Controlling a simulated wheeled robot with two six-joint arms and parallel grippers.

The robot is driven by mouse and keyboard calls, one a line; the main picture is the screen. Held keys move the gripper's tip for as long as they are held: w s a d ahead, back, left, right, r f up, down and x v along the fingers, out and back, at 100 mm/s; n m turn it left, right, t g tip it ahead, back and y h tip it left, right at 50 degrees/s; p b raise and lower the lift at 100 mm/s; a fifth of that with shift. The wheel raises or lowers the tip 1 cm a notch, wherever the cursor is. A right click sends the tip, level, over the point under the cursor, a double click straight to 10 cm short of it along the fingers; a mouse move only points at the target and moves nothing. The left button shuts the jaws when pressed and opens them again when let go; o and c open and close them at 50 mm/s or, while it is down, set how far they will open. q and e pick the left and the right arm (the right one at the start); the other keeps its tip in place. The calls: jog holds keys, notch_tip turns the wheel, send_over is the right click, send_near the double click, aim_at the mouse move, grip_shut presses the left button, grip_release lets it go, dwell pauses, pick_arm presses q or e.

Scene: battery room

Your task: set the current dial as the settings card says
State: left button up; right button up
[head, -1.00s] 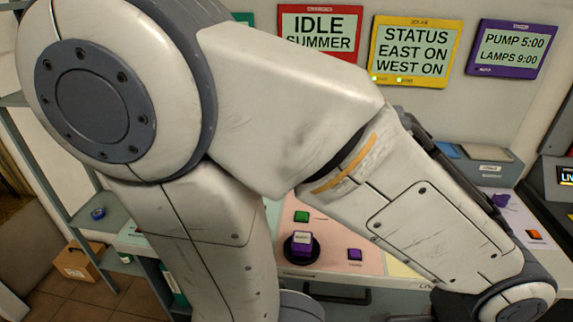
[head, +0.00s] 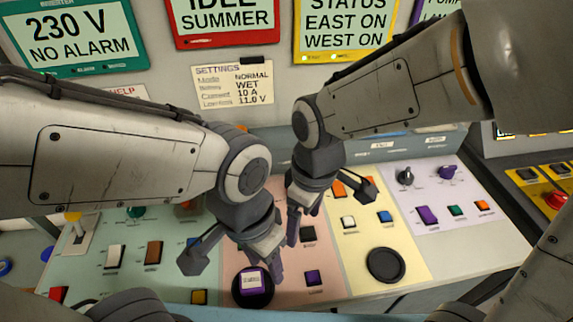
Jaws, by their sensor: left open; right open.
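The settings card (head: 233,84) is clipped to the wall in the upper middle. It reads mode NORMAL, WET, current 10 A and 11.0 V. I cannot pick out the current dial for certain; my arms and grippers cover part of the console. My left gripper (head: 234,265) is open and empty, just above that control. My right gripper (head: 331,210) is open and empty over the pink and yellow panels, behind and right of the left one.
A black knob (head: 405,177) and a purple knob (head: 447,172) stand on the lilac panel at the right. A black disc (head: 386,265) lies on the yellow panel. A green-framed display (head: 75,38) reads 230 V NO ALARM. My grippers are close together.

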jog(key=w+a+f+n+p, duration=0.2)
jog(key=w+n+p, duration=0.8)
jog(key=w, duration=0.9)
jog(key=shift+n+h, duration=0.4)
notch_tip(320, 180, down, 11)
jog(key=p, duration=0.2)
jog(key=shift+w+d+p, duration=0.1)
jog(key=shift+w+p, duration=0.05)
jog(key=shift+p, duration=0.2)
grip_shut()
pick_arm(q)
notch_tip(320, 180, up, 15)
pick_arm(e)
jog(key=c, duration=1.4)
grip_release()
